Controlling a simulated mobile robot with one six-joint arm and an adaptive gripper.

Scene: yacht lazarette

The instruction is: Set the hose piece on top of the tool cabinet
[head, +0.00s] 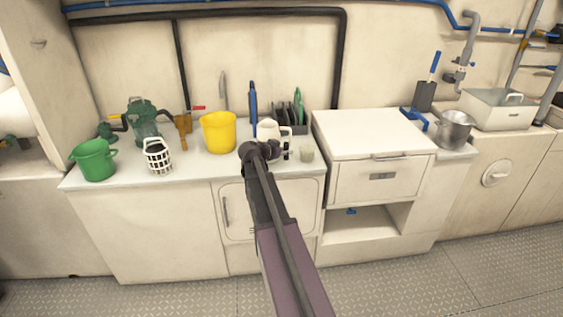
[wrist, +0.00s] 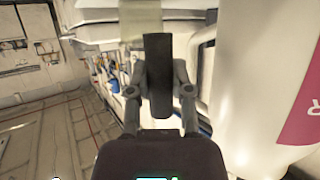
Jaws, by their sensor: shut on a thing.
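My gripper (wrist: 158,88) is shut on a dark, upright, narrow piece, which I take to be the hose piece (wrist: 157,62), in the wrist view. In the head view my arm reaches up over the middle of the counter and hides most of the gripper and the held piece. What looks like the tool cabinet is a white cabinet (head: 370,134) with a flat, clear top, a drawer and an open lower shelf. It stands right of my arm's end, and the held piece is apart from it.
On the counter (head: 205,178) stand a green bucket (head: 94,160), a white basket (head: 158,156), a yellow bucket (head: 218,133), a white jug (head: 272,127) and a small pale cup (head: 306,154). A metal pot (head: 454,130) stands right of the cabinet. A white cylinder (wrist: 260,85) is close in the wrist view.

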